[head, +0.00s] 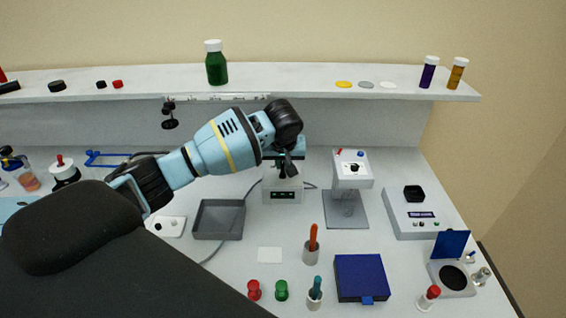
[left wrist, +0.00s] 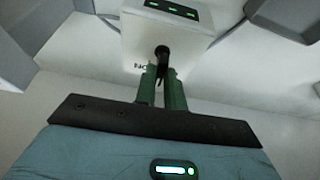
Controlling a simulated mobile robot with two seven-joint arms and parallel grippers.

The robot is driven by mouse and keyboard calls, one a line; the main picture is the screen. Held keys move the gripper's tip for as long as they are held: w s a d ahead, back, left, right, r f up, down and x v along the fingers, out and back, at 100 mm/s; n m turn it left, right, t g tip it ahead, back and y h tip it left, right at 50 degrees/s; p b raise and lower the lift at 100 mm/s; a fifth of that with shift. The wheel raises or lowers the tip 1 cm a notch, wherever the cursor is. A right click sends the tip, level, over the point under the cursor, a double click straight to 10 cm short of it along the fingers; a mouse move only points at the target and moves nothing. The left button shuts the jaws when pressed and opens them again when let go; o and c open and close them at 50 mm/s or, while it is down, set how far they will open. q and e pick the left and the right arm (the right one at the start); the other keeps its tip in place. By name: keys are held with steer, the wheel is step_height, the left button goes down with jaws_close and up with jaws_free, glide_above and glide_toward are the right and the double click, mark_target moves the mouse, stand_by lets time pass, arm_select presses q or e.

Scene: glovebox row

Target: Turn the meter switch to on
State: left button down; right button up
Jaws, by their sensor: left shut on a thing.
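The meter is a small white box (head: 270,195) with a dark display strip in the middle of the bench. In the left wrist view the meter (left wrist: 135,40) shows green lit marks on its display and small lettering partly hidden beside the switch. The switch is a black knob or lever (left wrist: 162,53) on the face of the meter. My left gripper (left wrist: 163,76) has its green fingers closed on the switch; the fingers hide part of it. In the head view the left gripper (head: 284,168) reaches down over the meter. My right gripper is not in view.
A grey tray (head: 219,236) lies left of the meter, and a white stand (head: 346,215) stands to its right. A blue box (head: 361,278), a grey instrument (head: 410,213) and small bottles are nearer the front and right. A shelf (head: 300,82) with bottles runs behind.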

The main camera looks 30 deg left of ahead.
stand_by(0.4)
arm_select(q)
steer(key=c, duration=1.5)
jaws_free()
steer(key=v, duration=0.7)
steer(key=shift+s+d+r, duration=0.1)
steer(key=shift+s+r, duration=0.05)
steer(key=shift+r, duration=0.15)
